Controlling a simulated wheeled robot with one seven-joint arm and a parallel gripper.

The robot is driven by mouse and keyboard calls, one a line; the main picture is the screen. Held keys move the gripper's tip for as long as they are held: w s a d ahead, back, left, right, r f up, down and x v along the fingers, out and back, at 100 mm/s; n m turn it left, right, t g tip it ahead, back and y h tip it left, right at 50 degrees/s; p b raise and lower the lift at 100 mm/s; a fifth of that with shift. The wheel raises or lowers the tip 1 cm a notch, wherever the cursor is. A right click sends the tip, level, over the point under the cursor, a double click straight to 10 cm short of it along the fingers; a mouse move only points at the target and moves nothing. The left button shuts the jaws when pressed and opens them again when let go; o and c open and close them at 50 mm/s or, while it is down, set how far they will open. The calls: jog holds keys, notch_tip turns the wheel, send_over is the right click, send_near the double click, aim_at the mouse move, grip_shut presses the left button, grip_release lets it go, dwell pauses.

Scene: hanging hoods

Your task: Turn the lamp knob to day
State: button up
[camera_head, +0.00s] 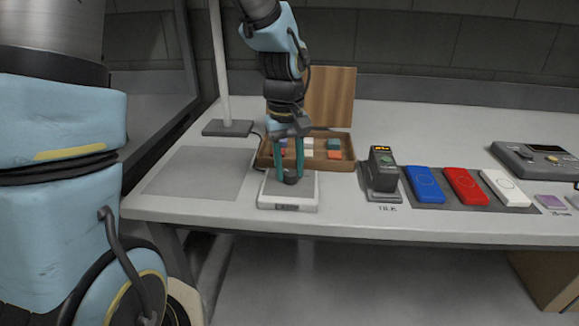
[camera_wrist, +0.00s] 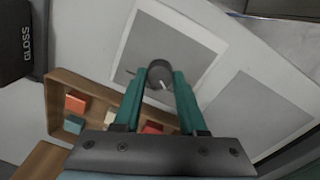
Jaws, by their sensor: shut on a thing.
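A dark round knob (camera_wrist: 158,72) with a short white mark on it sits over the grey top of a low white box (camera_head: 268,200). The box has a small dark panel on its front. The grey top also shows in the wrist view (camera_wrist: 205,45). My gripper (camera_head: 289,178) points down with its two teal fingers shut on the knob, one on each side. In the wrist view the fingertips (camera_wrist: 162,76) meet the knob's sides. The white mark points towards the lower right in that view. I see no readable day label near it.
A wooden tray (camera_head: 346,141) of coloured blocks stands close behind the box. A pale pole on a dark base (camera_head: 228,128) is at left. A dark device (camera_head: 381,170) and blue, red and white slabs (camera_head: 465,186) lie right. A grey console (camera_head: 520,163) stands far right.

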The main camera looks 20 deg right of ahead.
grip_shut()
jog(key=shift+r+m, duration=0.1)
jog(key=shift+m, duration=0.2)
jog(key=m+p, duration=0.3)
jog(key=m, duration=0.1)
jog(key=shift+m, duration=0.3)
jog(key=m+p, duration=0.2)
jog(key=m, duration=0.3)
jog(key=shift+d+g+p, duration=0.1)
jog(key=shift+g+p, duration=0.2)
jog(key=shift+p, duration=0.1)
jog(key=shift+m, duration=0.4)
jog(key=o, duration=0.7)
grip_release()
jog(key=shift+c, duration=0.2)
